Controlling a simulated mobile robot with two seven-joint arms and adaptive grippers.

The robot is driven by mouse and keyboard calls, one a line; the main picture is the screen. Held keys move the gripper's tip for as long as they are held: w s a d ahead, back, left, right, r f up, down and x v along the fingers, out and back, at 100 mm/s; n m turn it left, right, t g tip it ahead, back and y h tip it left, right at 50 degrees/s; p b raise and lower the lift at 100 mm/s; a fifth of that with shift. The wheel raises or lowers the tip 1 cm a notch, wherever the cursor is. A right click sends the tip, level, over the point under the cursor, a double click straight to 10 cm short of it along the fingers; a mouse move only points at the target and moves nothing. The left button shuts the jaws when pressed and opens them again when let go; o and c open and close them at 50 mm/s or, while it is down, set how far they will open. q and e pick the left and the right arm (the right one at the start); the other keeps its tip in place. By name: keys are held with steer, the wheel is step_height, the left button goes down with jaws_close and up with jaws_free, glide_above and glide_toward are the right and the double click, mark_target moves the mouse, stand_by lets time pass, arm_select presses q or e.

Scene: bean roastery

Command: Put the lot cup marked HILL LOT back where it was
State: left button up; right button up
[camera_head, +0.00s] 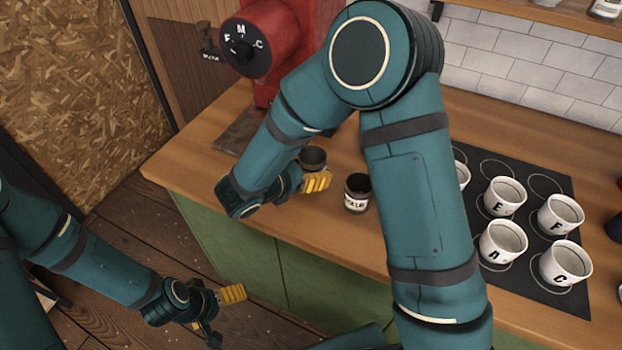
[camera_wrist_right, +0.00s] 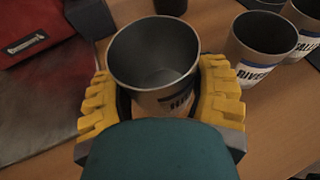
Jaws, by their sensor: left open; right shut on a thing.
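My right gripper (camera_wrist_right: 158,108) is shut on a lot cup (camera_wrist_right: 155,55), a metal cup with a dark inside. Its label is partly turned away; it seems to start with H, and the rest is hidden. In the head view this cup appears to be the dark-topped one (camera_head: 313,158) behind the yellow finger of my right gripper (camera_head: 316,182). It is upright over the counter; I cannot tell if it touches it. My left gripper (camera_head: 220,314) is open and empty, low in front of the green cabinet.
A cup marked RIVER (camera_wrist_right: 262,48) stands close to the right of the held cup. A labelled cup (camera_head: 357,194) stands on the counter (camera_head: 215,165). The red machine (camera_head: 268,35) is behind left. Several white lettered cups (camera_head: 503,242) stand on a black mat (camera_head: 545,292).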

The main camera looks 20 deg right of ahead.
steer(key=shift+f+b, duration=0.3)
steer(key=shift+f, duration=1.25)
steer(key=shift+f, duration=0.15)
steer(key=o, duration=1.3)
steer(key=shift+a+r, duration=0.15)
steer(key=shift+r, duration=0.15)
steer(key=p+v, duration=0.1)
steer(key=v, duration=1)
steer(key=shift+s+a+r+p, duration=0.15)
steer(key=shift+a+p, duration=0.1)
steer(key=shift+p, duration=0.15)
